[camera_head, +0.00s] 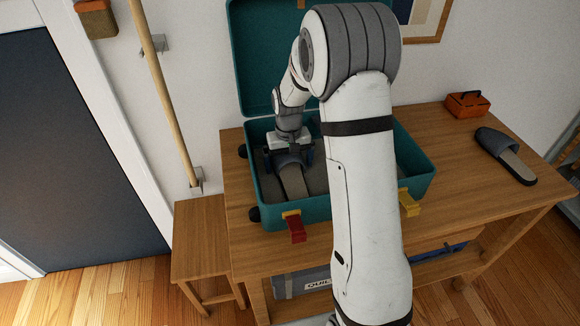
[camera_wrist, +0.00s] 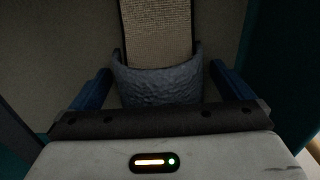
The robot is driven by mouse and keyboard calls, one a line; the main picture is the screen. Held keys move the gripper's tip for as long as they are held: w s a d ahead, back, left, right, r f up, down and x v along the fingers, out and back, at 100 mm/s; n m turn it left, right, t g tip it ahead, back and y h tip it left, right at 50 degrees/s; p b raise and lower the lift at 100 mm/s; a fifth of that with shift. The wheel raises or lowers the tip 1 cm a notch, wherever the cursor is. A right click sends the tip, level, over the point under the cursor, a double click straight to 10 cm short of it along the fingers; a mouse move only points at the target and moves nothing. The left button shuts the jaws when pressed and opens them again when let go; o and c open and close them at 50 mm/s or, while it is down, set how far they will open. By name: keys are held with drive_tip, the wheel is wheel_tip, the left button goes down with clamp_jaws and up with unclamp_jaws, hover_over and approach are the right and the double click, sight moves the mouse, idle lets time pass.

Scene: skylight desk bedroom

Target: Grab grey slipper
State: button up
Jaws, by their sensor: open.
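One grey slipper (camera_head: 293,183) with a beige insole lies in the open teal suitcase (camera_head: 268,216), in its left part. In the wrist view the slipper's grey upper (camera_wrist: 158,84) sits between the two blue fingers, with its insole (camera_wrist: 156,30) stretching away. My gripper (camera_head: 290,157) is open and low over the slipper's upper, one finger on each side. A gap shows between the fingers and the upper. A second grey slipper (camera_head: 505,154) lies on the right side of the wooden desk (camera_head: 480,196).
The suitcase lid (camera_head: 255,60) stands open behind my arm. Its front has a red latch (camera_head: 296,228) and a yellow latch (camera_head: 409,204). A small orange box (camera_head: 467,103) sits at the desk's back right. My arm hides the suitcase's middle.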

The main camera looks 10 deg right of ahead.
drive_tip(key=shift+f, duration=0.45)
drive_tip(key=c, duration=1.1)
